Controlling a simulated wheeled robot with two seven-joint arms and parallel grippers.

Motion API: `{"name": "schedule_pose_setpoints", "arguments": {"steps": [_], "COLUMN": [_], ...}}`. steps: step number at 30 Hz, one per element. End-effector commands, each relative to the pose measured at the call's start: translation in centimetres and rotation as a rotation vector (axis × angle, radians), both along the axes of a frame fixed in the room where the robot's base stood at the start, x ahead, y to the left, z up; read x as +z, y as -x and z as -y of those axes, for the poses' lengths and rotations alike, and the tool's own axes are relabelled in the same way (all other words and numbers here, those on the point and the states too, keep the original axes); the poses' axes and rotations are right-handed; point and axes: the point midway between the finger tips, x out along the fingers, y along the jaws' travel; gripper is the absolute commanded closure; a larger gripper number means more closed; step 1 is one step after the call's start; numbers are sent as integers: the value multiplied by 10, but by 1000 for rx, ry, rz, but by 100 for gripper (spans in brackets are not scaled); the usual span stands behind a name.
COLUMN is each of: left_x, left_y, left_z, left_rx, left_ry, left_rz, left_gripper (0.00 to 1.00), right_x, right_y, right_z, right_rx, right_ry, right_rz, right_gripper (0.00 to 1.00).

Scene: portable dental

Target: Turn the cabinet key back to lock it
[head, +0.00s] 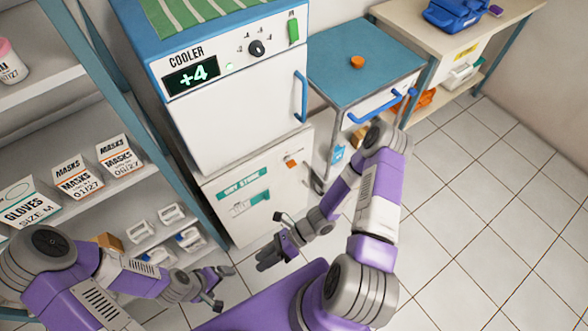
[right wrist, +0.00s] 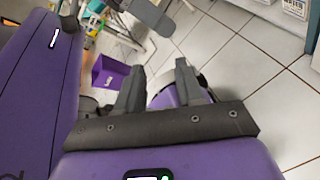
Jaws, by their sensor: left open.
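The white cabinet (head: 235,228) labelled as a dry store stands under the cooler, and its door appears closed. A small orange key or tag (head: 291,163) sits at its upper right; its exact turn is too small to tell. A green handle (head: 259,197) is on the cabinet front. My right gripper (head: 272,252) is in front of and below the cabinet, apart from the key. In the right wrist view its fingers (right wrist: 157,70) are spread with nothing between them. My left gripper (head: 220,285) is open, low near the shelf, away from the cabinet.
The cooler (head: 240,110) has a blue handle on its right. A shelf (head: 85,205) with mask and glove boxes is at left. Tiled floor (head: 490,200) is clear at right.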

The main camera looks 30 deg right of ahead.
Motion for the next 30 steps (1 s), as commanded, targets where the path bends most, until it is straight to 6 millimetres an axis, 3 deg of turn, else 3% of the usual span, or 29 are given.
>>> {"name": "schedule_pose_setpoints", "arguments": {"steps": [1,4,7,9,12,15,19,30], "left_x": [-4,-7,-10,-12,-13,-14,-16,-32], "left_y": [0,0,0,0,0,0,0,0], "left_z": [0,0,0,0,0,0,0,0], "left_rx": [0,0,0,0,0,0,0,0], "left_ry": [0,0,0,0,0,0,0,0], "left_rz": [0,0,0,0,1,1,1,1], "left_gripper": [6,6,6,6,6,6,6,6], "right_x": [3,12,12,8,2,-1,-4,-4], "right_y": [-26,-82,-125,-143,-153,-155,-160,-214], "right_z": [8,43,101,144,197,230,246,241], "right_rx": [-203,-590,-935,-1134,-1347,-1473,-1531,-1529], "right_ry": [-101,-318,-534,-667,-814,-906,-949,-948], "right_rz": [-110,-288,-395,-430,-446,-441,-433,-432], "right_gripper": [63,63,63,63,63,63,63,63]}}
